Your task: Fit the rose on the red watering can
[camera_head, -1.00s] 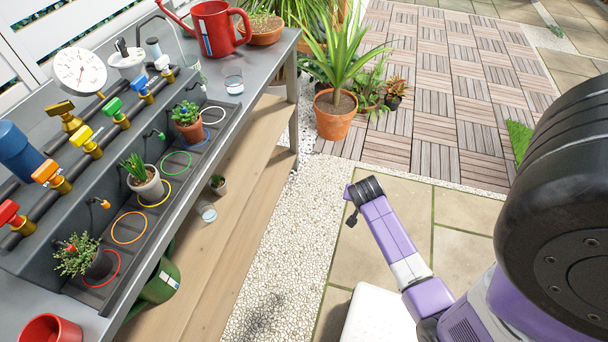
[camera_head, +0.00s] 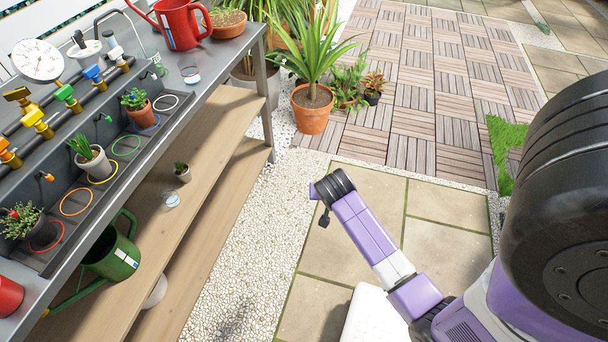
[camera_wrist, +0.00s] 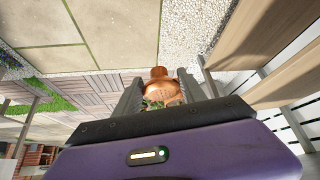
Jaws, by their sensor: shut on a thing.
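The red watering can (camera_head: 180,24) stands upright on the grey bench top at the far end, its spout pointing up and left. The tip of the spout is close to the top edge of the head view. In the wrist view my gripper (camera_wrist: 160,88) is shut on a shiny copper-coloured piece, the rose (camera_wrist: 160,90), with a narrow neck and a wider body. My fingers sit on either side of it. The gripper is well away from the can, out over the floor. In the head view the fingers and the rose cannot be made out.
A green watering can (camera_head: 112,255) is on the shelf below. A large terracotta pot (camera_head: 311,112) stands past the bench end. The paving beside the bench is clear.

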